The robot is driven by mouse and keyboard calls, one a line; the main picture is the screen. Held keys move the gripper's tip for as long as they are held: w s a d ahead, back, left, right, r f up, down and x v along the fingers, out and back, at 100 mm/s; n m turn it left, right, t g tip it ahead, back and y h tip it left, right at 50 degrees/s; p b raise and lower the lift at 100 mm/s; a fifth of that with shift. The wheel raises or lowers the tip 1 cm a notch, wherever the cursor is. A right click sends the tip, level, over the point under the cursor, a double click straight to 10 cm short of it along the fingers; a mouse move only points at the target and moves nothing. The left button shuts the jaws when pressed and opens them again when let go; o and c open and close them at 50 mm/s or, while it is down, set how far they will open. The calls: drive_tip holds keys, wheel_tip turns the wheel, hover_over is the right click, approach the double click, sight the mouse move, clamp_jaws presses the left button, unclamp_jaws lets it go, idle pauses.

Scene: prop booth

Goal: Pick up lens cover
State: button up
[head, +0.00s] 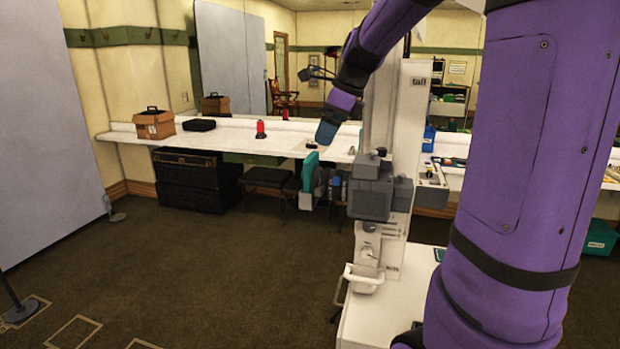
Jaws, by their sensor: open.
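I cannot make out the lens cover for certain. A small dark item (311,145) lies on the white counter (232,139), just left of my gripper in the picture, but it is too small to name. My gripper (325,138) hangs at the end of my purple arm in front of the counter, pointing down. It is open, and I see nothing held in it. Its fingertips are small and hard to separate from what is behind them.
A brown box (154,124), a flat black case (199,125) and a red lamp-like object (261,130) stand on the counter. Dark trunks (196,180) and stools (268,178) are below. A tall white machine (385,185) stands close at centre right. The carpet at left is mostly clear.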

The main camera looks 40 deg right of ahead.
sight(315, 157)
drive_tip(key=shift+w+d+f+m, duration=0.2)
drive_tip(key=shift+w+f+m, duration=0.05)
drive_tip(key=shift+f+m, duration=0.05)
drive_tip(key=x, duration=0.5)
drive_tip(key=shift+w+x, duration=0.15)
drive_tip(key=shift+x, duration=1.15)
drive_tip(key=shift+w+x, duration=0.15)
drive_tip(key=shift+x, duration=1.2)
drive_tip(key=shift+r, duration=0.1)
drive_tip(key=c, duration=0.6)
